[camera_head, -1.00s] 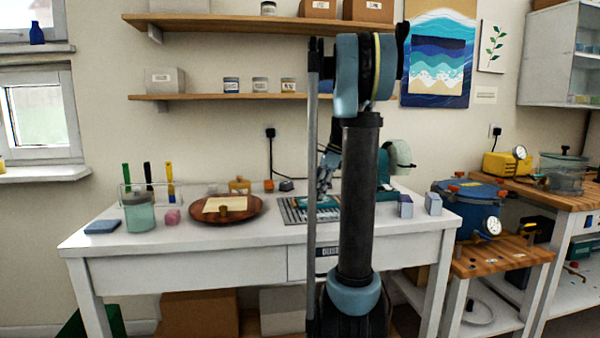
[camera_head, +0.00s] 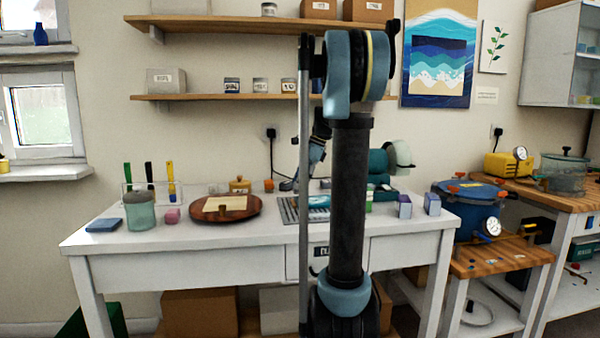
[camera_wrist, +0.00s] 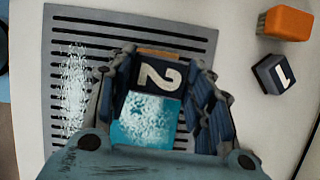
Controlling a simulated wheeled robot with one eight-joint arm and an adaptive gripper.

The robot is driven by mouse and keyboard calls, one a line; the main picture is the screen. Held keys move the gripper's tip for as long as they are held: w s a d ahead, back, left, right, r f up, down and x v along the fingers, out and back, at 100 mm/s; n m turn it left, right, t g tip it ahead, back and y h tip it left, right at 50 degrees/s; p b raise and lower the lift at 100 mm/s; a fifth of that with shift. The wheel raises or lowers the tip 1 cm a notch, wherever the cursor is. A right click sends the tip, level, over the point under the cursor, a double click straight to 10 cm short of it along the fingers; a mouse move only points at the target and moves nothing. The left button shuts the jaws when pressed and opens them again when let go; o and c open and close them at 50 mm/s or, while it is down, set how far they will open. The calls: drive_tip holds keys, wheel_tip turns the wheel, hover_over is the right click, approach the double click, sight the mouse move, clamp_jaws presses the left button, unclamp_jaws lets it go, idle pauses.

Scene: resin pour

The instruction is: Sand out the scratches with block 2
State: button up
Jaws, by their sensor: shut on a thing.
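My gripper (camera_wrist: 160,80) is shut on block 2 (camera_wrist: 158,75), a dark block with a white "2" and an orange-brown strip along one edge. The teal piece (camera_wrist: 150,122) with white scratch marks lies on the slatted grey mat (camera_wrist: 110,22), just below the block in the wrist view. Part of the piece is hidden by the block and gripper, and I cannot tell whether the block touches it. In the head view the piece (camera_head: 318,201) shows on the mat, partly behind my arm. Block 1 (camera_wrist: 272,73) stands off the mat to the right.
An orange object (camera_wrist: 285,22), perhaps a brush, stands near block 1. A white powdery patch (camera_wrist: 73,90) lies on the mat. In the head view, a round wooden board (camera_head: 246,212) and a glass jar (camera_head: 139,212) are left on the table.

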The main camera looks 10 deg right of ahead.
drive_tip(key=shift+r, duration=2.5)
